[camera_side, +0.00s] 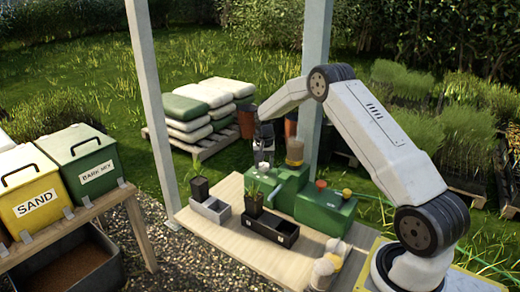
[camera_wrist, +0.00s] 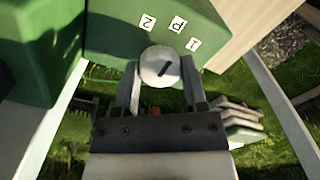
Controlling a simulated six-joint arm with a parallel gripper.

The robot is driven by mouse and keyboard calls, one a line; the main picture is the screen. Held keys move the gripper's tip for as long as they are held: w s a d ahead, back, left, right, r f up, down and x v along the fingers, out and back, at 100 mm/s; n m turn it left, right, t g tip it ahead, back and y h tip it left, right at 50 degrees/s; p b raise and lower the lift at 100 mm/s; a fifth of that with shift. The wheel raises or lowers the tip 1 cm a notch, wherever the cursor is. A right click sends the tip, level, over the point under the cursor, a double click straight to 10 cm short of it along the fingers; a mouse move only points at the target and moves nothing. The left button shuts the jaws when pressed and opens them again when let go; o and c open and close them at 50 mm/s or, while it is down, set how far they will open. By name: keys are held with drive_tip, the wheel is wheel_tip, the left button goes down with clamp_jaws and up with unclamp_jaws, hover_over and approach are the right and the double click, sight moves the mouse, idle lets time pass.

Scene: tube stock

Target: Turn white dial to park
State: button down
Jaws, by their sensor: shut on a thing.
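The white dial (camera_wrist: 153,66) is a round knob with a short dark mark, on the green machine (camera_wrist: 110,30). Labels 2 (camera_wrist: 148,22), P (camera_wrist: 178,24) and 1 (camera_wrist: 194,44) sit in an arc around it. The mark slants up and right, roughly between P and 1; I cannot tell exactly where it points. My gripper (camera_wrist: 160,84) has one finger on each side of the dial and is shut on it. In the side view my gripper (camera_side: 263,155) reaches down at the left end of the green machine (camera_side: 325,205); the dial is hard to make out there.
A black tray (camera_side: 270,230) and a grey tray (camera_side: 210,208) with dark pots stand left of the machine on the wooden table (camera_side: 230,245). Pale pots (camera_side: 325,270) stand at the front. A post (camera_side: 153,100) rises at the left.

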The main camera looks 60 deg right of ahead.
sight(262, 167)
drive_tip(key=shift+c, duration=0.7)
unclamp_jaws()
drive_tip(key=shift+r, duration=3.95)
drive_tip(key=shift+s+a+r, duration=0.1)
drive_tip(key=shift+a+r, duration=0.05)
drive_tip(key=shift+a, duration=0.5)
drive_tip(key=s+a+n+t, duration=0.2)
drive_tip(key=s+a+n, duration=0.9)
drive_tip(key=s+a, duration=1.1)
drive_tip(key=a, duration=0.3)
drive_tip(key=shift+r+t, duration=0.15)
drive_tip(key=shift+t, duration=0.15)
